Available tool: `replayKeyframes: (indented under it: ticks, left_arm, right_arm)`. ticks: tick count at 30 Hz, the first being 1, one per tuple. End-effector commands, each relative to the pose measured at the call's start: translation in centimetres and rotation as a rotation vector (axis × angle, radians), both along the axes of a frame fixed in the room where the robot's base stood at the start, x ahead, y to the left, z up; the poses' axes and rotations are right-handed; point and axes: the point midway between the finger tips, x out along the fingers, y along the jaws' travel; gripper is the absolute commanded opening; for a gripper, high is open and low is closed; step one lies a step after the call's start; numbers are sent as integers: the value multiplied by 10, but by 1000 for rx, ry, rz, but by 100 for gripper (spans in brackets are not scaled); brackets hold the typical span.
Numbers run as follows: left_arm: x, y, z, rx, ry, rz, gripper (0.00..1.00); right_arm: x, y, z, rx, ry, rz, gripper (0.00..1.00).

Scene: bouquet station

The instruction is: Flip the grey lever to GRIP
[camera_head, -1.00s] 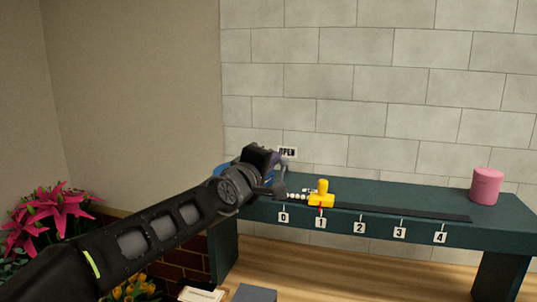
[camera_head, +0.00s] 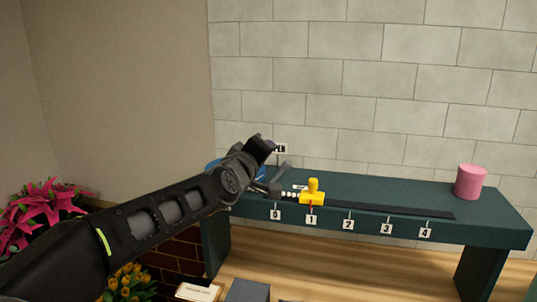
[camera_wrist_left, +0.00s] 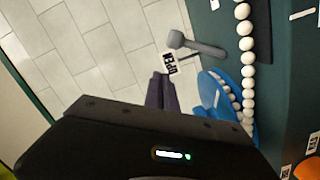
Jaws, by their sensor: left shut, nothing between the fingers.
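The grey lever (camera_wrist_left: 200,46) shows in the left wrist view with its round knob end toward the upper left. The sign beside it (camera_wrist_left: 170,63) reads OPEN. In the head view the lever (camera_head: 284,168) is a short grey piece just right of my left wrist, and the sign is partly covered. My left gripper (camera_wrist_left: 161,92) is shut and empty. Its dark purple fingertips lie below the sign in the wrist view, apart from the lever in the picture. My right gripper is not in view.
A blue part (camera_wrist_left: 215,94) and a string of white beads (camera_wrist_left: 247,60) are close to the fingers. A yellow slider (camera_head: 312,192) stands near mark 1 on the dark track (camera_head: 400,209). A pink cylinder (camera_head: 470,182) stands right on the green bench (camera_head: 350,178). Pink flowers (camera_head: 45,203) are left.

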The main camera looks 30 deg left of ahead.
Motion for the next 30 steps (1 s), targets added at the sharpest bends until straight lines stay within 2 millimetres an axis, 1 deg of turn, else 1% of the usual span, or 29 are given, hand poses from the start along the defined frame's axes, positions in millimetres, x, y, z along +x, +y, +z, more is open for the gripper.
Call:
replayKeyframes:
  ticks: [1, 2, 3, 9, 12, 15, 20, 30]
  left_arm:
    - [2, 3, 8, 1, -1, 0, 0]
    - [-1, 3, 9, 1, -2, 0, 0]
    - [-12, 1, 7, 1, -3, 1, 0]
    - [-55, -9, 11, 3, -5, 2, 0]
    - [-73, -14, 12, 2, -4, 2, 0]
    - [-86, -17, 13, 1, -3, 1, 0]
    - [-94, -20, 14, 0, -1, -1, 0]
    - [-95, -20, 15, 0, 0, -1, 0]
  right_arm:
    - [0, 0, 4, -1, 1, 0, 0]
    - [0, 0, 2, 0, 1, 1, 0]
    - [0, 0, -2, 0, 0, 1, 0]
    - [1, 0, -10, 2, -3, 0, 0]
    - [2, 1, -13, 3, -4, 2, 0]
    - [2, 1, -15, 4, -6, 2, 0]
    - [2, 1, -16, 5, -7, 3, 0]
    - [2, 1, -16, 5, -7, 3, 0]
